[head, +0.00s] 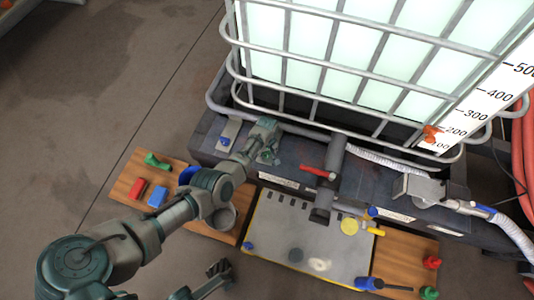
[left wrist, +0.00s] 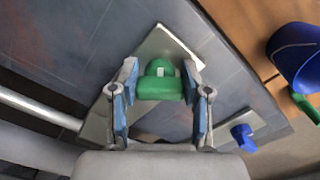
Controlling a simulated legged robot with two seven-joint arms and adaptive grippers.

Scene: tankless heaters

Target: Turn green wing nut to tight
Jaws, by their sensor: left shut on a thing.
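The green wing nut (left wrist: 160,82) shows in the left wrist view between the fingers, over a light metal plate (left wrist: 172,45) on the dark grey base. My left gripper (left wrist: 160,80) is shut on it, with a blue-padded finger at each side. In the head view my left gripper (head: 268,153) reaches the dark base below the caged tank, and the nut is hidden there. A blue wing nut (left wrist: 243,136) sits on a similar plate to the right, also seen in the head view (head: 224,142). My right gripper (head: 216,272) shows partly at the bottom; its opening is unclear.
A pipe with a red valve handle (head: 313,171) stands right of my left gripper. A wooden board (head: 122,184) at left holds a red block (head: 137,187), a blue block (head: 157,196) and a green part (head: 157,160). A grey panel (head: 285,225) lies in front.

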